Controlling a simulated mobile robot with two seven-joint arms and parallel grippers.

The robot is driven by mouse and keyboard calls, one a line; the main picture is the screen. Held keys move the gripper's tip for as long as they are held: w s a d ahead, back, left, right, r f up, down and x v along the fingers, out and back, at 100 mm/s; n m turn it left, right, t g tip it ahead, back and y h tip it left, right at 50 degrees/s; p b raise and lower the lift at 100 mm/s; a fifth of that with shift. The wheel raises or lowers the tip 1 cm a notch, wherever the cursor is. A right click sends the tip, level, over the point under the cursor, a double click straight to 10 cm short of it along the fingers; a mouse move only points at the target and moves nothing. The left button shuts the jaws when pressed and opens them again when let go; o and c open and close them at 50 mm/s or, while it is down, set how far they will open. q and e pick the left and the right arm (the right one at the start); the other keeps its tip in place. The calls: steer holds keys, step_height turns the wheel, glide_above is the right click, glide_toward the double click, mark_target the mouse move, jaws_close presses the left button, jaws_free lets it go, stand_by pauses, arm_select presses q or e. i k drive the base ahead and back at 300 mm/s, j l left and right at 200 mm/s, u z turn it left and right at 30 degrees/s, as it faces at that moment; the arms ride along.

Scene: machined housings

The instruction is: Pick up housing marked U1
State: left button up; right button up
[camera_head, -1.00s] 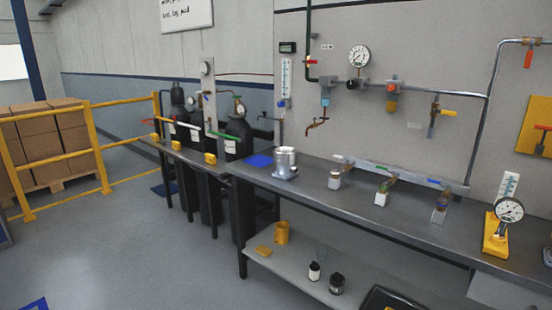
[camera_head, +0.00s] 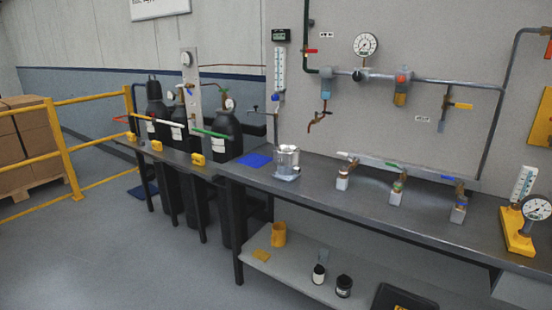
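No mark reading U1 can be made out in the head view. A silver cylindrical metal piece (camera_head: 287,160) stands on the grey workbench (camera_head: 330,195), just right of a blue mat (camera_head: 255,160); whether it is a marked housing is too small to tell. Neither of my grippers is in view.
Black gas cylinders (camera_head: 228,135) stand behind a narrow bench at the left. A yellow railing (camera_head: 62,150) guards stacked boxes (camera_head: 18,135). A gauge on a yellow stand (camera_head: 517,240) is at the bench's right end. The lower shelf holds small jars (camera_head: 319,274). Floor in front is clear.

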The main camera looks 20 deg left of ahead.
mark_target(286, 158)
steer(key=i+j+z, duration=0.2)
steer(key=j, duration=0.8)
steer(key=i+j+z, duration=0.15)
steer(key=j, duration=0.9)
steer(key=j+z, duration=0.2)
steer(key=j, duration=0.85)
steer(key=i, duration=0.05)
